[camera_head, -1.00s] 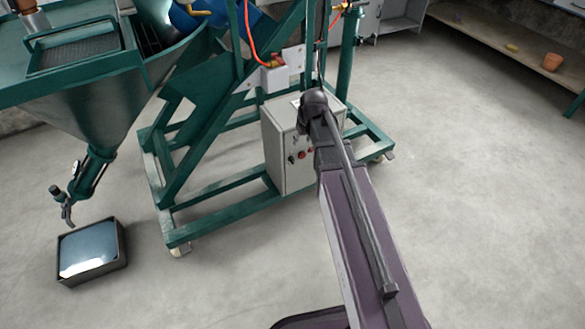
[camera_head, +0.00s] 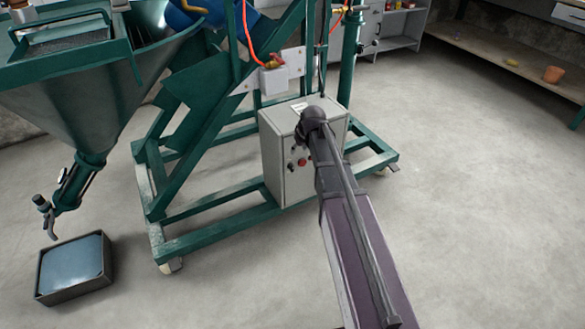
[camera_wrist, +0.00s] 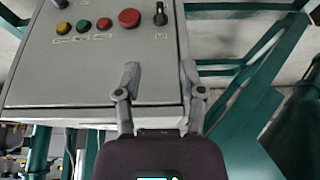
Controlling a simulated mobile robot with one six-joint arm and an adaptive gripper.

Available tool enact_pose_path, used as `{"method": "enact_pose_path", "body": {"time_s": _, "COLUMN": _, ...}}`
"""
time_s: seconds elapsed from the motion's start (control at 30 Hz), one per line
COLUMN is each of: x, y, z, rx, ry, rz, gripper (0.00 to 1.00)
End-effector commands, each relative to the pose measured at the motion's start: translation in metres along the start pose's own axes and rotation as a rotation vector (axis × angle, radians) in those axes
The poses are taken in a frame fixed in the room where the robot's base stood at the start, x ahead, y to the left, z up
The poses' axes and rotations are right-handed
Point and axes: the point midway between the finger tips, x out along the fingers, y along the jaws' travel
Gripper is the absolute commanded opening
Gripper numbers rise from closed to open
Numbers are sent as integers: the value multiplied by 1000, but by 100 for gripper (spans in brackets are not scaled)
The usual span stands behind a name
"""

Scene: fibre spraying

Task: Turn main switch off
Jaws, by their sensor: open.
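The grey control box (camera_head: 275,150) stands on the green machine frame. In the wrist view its front panel (camera_wrist: 60,75) fills the upper left. A black rotary switch (camera_wrist: 160,16), which looks like the main switch, sits at the panel's right end, its handle roughly upright in the picture. A large red button (camera_wrist: 129,18) is just left of it. My gripper (camera_wrist: 160,80) is open and empty, its two fingers apart below the switch in the picture and not touching it. In the head view my arm hides the switch and most of my gripper.
Small red, green and yellow buttons (camera_wrist: 63,28) line the panel's left part. Green frame beams (camera_wrist: 240,115) run right of the box. A tray (camera_head: 75,268) lies on the floor under the hopper (camera_head: 75,110). Floor on the right is clear.

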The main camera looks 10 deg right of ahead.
Motion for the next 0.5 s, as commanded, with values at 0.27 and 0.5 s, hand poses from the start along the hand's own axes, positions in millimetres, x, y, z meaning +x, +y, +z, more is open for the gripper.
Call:
{"method": "enact_pose_path", "body": {"time_s": 0.27, "x": 2, "y": 0, "z": 0, "rx": 0, "ry": 0, "rz": 0, "gripper": 51}}
{"method": "enact_pose_path", "body": {"time_s": 0.5, "x": 12, "y": -1, "z": 0, "rx": -1, "ry": 0, "rz": 0, "gripper": 51}}
